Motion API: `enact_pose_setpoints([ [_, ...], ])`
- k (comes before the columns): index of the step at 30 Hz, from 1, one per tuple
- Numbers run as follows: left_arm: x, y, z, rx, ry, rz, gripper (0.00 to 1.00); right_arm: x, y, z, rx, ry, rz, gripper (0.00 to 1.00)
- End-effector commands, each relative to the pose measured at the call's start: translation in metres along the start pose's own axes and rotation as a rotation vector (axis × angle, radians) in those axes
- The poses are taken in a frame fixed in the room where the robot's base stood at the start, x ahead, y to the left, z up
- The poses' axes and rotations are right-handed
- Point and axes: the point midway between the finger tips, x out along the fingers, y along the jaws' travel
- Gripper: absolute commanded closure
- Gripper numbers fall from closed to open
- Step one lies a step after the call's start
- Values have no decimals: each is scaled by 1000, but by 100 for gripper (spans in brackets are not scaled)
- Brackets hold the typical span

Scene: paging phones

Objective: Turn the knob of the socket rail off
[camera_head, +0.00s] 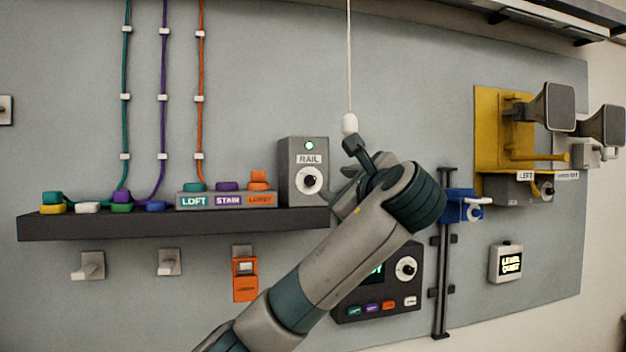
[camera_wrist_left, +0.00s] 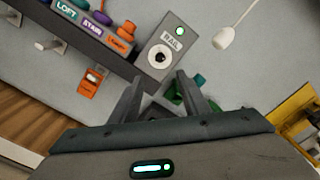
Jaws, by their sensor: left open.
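The socket rail's switch box, a grey box labelled RAIL (camera_head: 297,185), stands at the right end of the dark shelf. Its round knob (camera_head: 309,180) has a black centre on a white dial, and a green lamp (camera_head: 309,146) above it is lit. In the left wrist view the knob (camera_wrist_left: 160,57) lies just beyond my fingertips. My left gripper (camera_head: 343,170) is open and empty, to the right of the box in the head view. It also shows in the left wrist view (camera_wrist_left: 157,88), its two fingers spread below the knob and apart from it. My right gripper is not in view.
A white pull cord end (camera_head: 349,123) hangs above my gripper. A dark panel with another knob (camera_head: 406,268) is below, partly hidden by my arm.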

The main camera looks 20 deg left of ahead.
Motion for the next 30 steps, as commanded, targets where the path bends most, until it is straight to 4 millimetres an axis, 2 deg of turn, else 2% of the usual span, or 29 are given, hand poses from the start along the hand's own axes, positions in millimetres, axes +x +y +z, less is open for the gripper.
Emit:
enact_pose_setpoints([
  [10,3,0,-1,-1,1,0,58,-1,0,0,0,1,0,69],
  [16,16,-1,0,0,1,2,58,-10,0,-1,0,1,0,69],
  [23,48,-2,2,1,1,3,58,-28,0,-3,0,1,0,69],
  [30,92,-1,2,1,2,5,58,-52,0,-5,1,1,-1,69],
])
